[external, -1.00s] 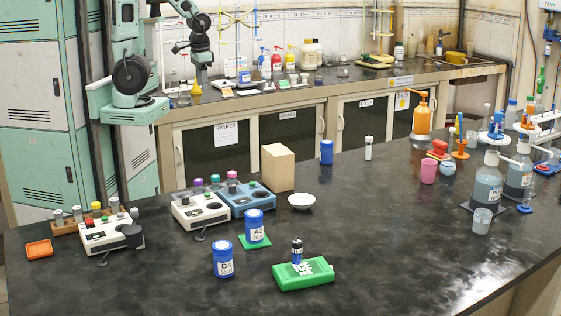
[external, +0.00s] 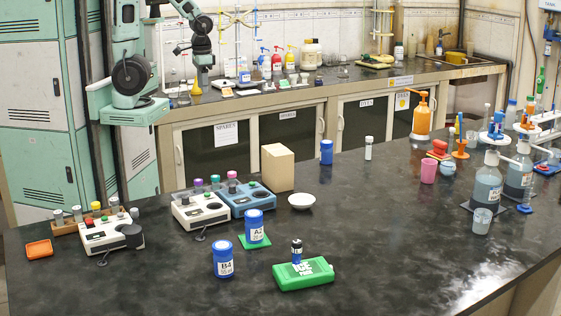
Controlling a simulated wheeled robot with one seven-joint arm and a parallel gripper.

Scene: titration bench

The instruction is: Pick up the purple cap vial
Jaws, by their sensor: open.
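The purple cap vial (external: 197,184) stands upright at the back of the white bench device (external: 200,213), left of centre on the black bench. Its lower part is hidden by the device. A green-capped vial (external: 214,180) and a grey-topped one stand close to its right. My gripper (external: 203,83) hangs from my arm over the back counter, far behind the vial and apart from it. It is small and dark here; it is open and holds nothing that I can see.
A blue device (external: 247,198) adjoins the white one, and a tan box (external: 277,167) stands to its right. The bench is clear towards the right front.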

